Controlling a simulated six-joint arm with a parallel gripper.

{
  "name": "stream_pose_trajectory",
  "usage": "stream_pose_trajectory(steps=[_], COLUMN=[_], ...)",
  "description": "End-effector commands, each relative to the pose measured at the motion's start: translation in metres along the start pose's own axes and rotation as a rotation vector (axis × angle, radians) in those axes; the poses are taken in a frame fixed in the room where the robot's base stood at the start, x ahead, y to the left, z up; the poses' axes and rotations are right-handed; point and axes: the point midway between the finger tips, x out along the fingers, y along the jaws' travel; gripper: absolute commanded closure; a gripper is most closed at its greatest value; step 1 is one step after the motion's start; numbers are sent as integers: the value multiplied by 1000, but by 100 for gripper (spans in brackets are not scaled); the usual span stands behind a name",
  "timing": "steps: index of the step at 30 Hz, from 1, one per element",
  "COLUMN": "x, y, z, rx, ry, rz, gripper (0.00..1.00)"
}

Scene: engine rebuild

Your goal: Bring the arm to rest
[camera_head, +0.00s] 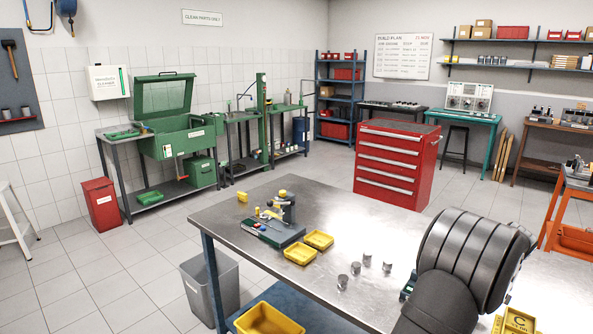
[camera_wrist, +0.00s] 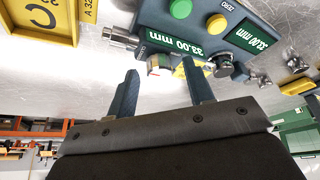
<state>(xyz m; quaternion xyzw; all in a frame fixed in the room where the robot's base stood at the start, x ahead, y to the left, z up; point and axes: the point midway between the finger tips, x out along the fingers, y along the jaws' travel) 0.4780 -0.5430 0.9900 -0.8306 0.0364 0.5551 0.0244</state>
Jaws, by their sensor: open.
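My gripper (camera_wrist: 160,92) shows in the wrist view with its two dark fingers spread apart. No part is clamped between them. Beyond the fingertips is a dark teal measuring device (camera_wrist: 165,20) with green and yellow buttons and displays reading 33.00 mm. A small white and orange piece (camera_wrist: 158,64) shows between the fingers in the picture; I cannot tell how near it is. In the head view my dark ribbed arm fills the lower right over the steel workbench (camera_head: 340,215), and the gripper is hidden behind it.
A grey bench device (camera_head: 272,232), two small yellow trays (camera_head: 300,256) (camera_head: 319,239) and several metal cylinders (camera_head: 342,281) stand on the bench. A yellow bin marked C (camera_head: 519,321) is beside my arm; it also shows in the wrist view (camera_wrist: 45,20). A red drawer cabinet (camera_head: 396,163) stands behind.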

Motion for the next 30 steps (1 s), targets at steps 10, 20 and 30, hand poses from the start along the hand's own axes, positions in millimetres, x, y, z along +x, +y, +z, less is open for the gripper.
stream_pose_trajectory(steps=[10, 20, 30], x=[0, 0, 0], y=[-2, -3, -4], z=[-1, -1, -2], rx=[218, 406, 585], ry=[0, 0, 0], rz=[91, 169, 243], gripper=[52, 52, 52])
